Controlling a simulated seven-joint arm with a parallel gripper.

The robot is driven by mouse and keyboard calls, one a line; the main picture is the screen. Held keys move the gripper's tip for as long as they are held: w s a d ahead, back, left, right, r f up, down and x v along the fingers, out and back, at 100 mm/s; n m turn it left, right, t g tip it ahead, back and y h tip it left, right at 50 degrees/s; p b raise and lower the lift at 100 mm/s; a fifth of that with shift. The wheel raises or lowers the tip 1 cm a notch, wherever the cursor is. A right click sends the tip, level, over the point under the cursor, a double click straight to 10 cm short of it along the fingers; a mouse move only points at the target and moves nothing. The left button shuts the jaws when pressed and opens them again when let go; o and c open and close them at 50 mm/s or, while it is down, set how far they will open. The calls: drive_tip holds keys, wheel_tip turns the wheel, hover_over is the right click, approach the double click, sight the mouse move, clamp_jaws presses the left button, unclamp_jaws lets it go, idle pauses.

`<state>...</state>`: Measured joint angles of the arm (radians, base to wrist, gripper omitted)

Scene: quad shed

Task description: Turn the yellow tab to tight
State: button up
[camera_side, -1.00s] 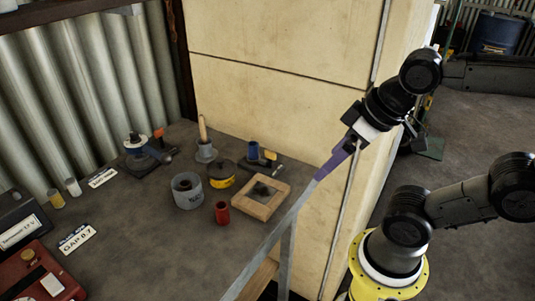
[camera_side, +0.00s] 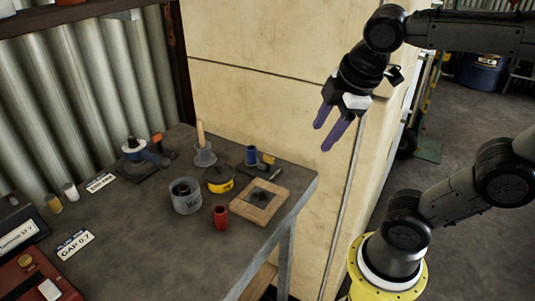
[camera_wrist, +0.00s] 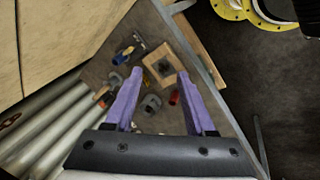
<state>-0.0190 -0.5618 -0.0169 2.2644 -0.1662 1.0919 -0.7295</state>
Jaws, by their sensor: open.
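A small yellow tab (camera_side: 268,159) sits on a fitting beside a blue cylinder (camera_side: 252,155) near the back right of the workbench. Its tight mark cannot be made out. The blue part also shows at the upper left in the wrist view (camera_wrist: 121,59); the tab is too small to tell there. My gripper (camera_side: 323,138) has two purple fingers, spread apart and empty. It hangs above and to the right of the bench's right corner, well clear of the tab. In the wrist view my gripper (camera_wrist: 160,73) points down at the bench.
A wooden frame with a dark centre (camera_side: 260,202), a red cup (camera_side: 221,217), a grey cup (camera_side: 185,196) and a yellow-banded tin (camera_side: 220,180) crowd near the tab. A grey holder with a wooden handle (camera_side: 203,150) stands behind. A pale wall (camera_side: 260,95) rises behind.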

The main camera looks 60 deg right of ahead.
drive_tip(key=w+d+r+n+g+h, duration=0.2)
drive_tip(key=w+n+g, duration=0.1)
drive_tip(key=w+n, duration=0.55)
drive_tip(key=g+h, duration=0.1)
approach(268, 156)
drive_tip(key=x, duration=0.9)
drive_tip(key=shift+d, duration=0.1)
clamp_jaws()
